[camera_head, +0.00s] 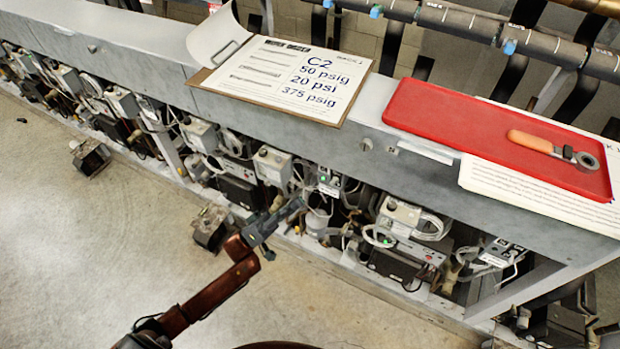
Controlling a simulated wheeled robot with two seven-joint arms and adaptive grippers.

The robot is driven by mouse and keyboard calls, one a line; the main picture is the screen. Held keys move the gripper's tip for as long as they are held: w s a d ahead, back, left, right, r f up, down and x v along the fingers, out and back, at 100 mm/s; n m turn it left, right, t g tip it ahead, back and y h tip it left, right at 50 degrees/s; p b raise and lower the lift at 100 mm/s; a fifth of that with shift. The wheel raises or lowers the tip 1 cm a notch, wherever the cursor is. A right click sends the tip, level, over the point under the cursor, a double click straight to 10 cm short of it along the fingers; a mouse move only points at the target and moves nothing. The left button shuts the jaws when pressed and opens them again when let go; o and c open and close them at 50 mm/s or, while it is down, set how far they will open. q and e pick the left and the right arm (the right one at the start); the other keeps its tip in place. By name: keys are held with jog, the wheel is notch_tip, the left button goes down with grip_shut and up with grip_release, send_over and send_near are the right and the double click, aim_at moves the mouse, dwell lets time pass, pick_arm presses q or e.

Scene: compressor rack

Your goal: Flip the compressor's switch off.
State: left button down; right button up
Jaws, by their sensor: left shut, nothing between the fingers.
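A row of compressors sits in the rack under the long grey beam. Nearest my left gripper is a unit with a small control box (328,183) that has a green spot on it. To its right is another compressor with a grey box (400,214) and a green spot below. The switch itself is too small to tell apart. My left gripper (296,207) is shut and empty, in front of the rack, pointing up and right toward the small control box. Whether it touches anything cannot be told. My right gripper is not in view.
The grey beam (140,62) overhangs the compressors. On it lie a clipboard (250,72) marked C2 and a red tray (440,112) holding an orange-handled wrench (530,141). Pipes and cables crowd the rack. The floor (90,240) at left is mostly clear.

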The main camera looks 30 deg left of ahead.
pick_arm(q)
notch_tip(320, 180, up, 2)
jog(key=shift+a+r+m+g+h, duration=0.1)
jog(key=shift+r+m+g+h, duration=0.25)
jog(key=shift+g+h, duration=0.4)
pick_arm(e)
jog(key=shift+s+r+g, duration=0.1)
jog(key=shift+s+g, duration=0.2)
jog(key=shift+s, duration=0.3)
